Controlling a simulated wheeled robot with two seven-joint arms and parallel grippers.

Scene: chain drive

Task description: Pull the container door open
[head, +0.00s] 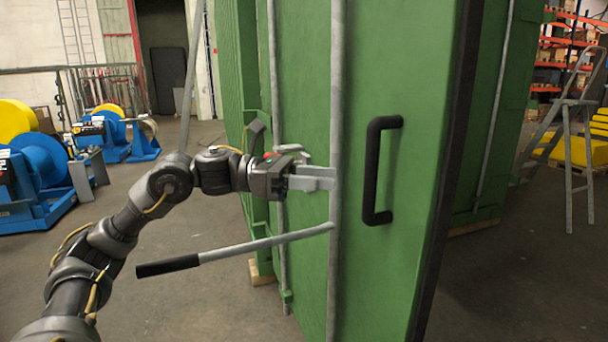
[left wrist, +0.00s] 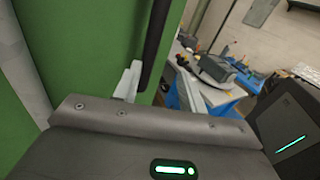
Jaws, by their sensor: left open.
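The green container door (head: 390,265) fills the middle of the head view. It carries a black D-shaped handle (head: 371,170) and a grey vertical locking rod (head: 337,120). A grey lever with a black grip (head: 240,246) sticks out leftward from the rod. My left gripper (head: 332,178) is open and empty, its fingertips close to the rod, left of the black handle. Whether they touch the door is unclear. In the left wrist view, the two fingers (left wrist: 160,88) show with a dark bar between and beyond them; I cannot tell whether it is the handle or the door edge. My right gripper is not in view.
The door's dark edge (head: 447,180) stands out in front of another green panel (head: 487,130) at right. A grey stepladder (head: 570,130) stands farther right. Blue stands with yellow and blue reels (head: 40,160) are at left. Floor (head: 190,290) is clear left of the door.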

